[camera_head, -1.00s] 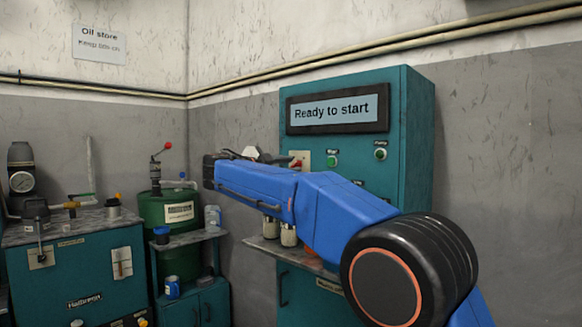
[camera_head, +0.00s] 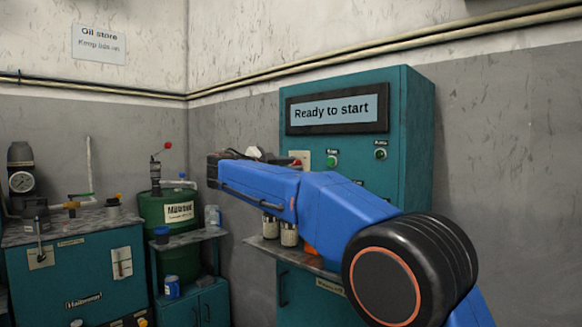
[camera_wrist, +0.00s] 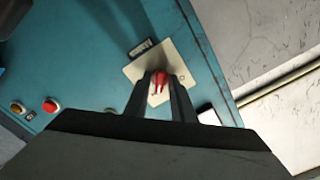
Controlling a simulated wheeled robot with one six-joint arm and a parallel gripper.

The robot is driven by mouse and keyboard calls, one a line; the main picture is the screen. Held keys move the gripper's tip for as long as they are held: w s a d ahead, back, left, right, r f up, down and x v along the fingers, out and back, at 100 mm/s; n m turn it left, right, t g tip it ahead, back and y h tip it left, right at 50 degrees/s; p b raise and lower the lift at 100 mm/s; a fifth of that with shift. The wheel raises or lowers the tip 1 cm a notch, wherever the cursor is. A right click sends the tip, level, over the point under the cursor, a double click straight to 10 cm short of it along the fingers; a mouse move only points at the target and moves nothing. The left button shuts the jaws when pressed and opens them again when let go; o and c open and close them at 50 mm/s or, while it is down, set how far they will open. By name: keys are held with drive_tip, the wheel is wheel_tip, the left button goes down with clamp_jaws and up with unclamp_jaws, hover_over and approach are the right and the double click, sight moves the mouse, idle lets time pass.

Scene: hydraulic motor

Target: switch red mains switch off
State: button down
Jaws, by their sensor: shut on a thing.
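The red mains switch (camera_wrist: 160,78) sits on a cream plate (camera_wrist: 139,67) on the teal control cabinet (camera_wrist: 92,50). In the wrist view my gripper (camera_wrist: 160,82) has its two dark fingers on either side of the red handle, shut on it. In the head view a bit of the red switch (camera_head: 297,163) and its plate (camera_head: 305,156) show just above my blue arm, which hides the rest. The cabinet (camera_head: 410,140) carries a display (camera_head: 336,108) reading "Ready to start".
Green buttons (camera_head: 331,161) are right of the switch on the cabinet. Several cans (camera_head: 289,235) stand on the ledge below my arm. A green barrel (camera_head: 165,208) and a teal unit (camera_head: 75,270) stand to the left. Red (camera_wrist: 50,105) and yellow (camera_wrist: 17,107) buttons show in the wrist view.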

drive_tip(key=shift+n, duration=8.6)
drive_tip(key=c, duration=1.8)
unclamp_jaws()
drive_tip(key=shift+a, duration=0.1)
drive_tip(key=v, duration=1.7)
drive_tip(key=shift+s+a+f, duration=0.1)
drive_tip(key=shift+s, duration=0.05)
